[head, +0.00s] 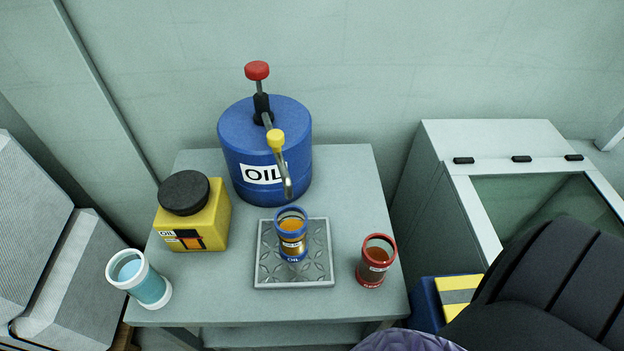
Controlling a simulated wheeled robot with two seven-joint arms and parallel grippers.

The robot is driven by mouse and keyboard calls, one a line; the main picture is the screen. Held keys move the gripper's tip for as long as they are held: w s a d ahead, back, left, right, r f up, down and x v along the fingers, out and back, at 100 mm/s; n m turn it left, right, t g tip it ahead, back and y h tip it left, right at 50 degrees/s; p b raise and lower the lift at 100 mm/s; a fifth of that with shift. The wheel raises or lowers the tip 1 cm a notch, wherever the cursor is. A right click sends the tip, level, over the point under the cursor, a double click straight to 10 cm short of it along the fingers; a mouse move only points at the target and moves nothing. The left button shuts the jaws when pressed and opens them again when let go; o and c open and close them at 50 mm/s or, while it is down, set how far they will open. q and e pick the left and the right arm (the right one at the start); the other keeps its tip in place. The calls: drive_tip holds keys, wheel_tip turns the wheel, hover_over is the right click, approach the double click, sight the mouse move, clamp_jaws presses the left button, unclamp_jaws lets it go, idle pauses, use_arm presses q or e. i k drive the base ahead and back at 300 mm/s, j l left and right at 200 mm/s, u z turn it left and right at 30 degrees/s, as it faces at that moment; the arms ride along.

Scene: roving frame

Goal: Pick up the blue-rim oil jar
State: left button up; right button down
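The blue-rim oil jar (292,246) stands upright on a square grey tread plate (322,272) on the table. It is clear with a blue rim and blue base marked OIL, and holds amber liquid. The spout of a blue oil drum (233,165) hangs just behind and above its rim; I cannot tell whether they touch. A red-rim jar (375,262) with brownish-orange contents stands to its right, off the plate. A white-rim jar (143,279) with light blue contents stands at the table's left front corner. Neither gripper is in view.
The grey table (345,180) has bare room at its back right and along the front edge. A yellow oil can (212,218) with a black cap stands left of the plate. A grey cabinet (440,190) with a glass lid stands right of the table.

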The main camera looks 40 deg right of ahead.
sight(291, 221)
drive_tip(key=j+z, duration=0.1)
drive_tip(key=z, duration=0.85)
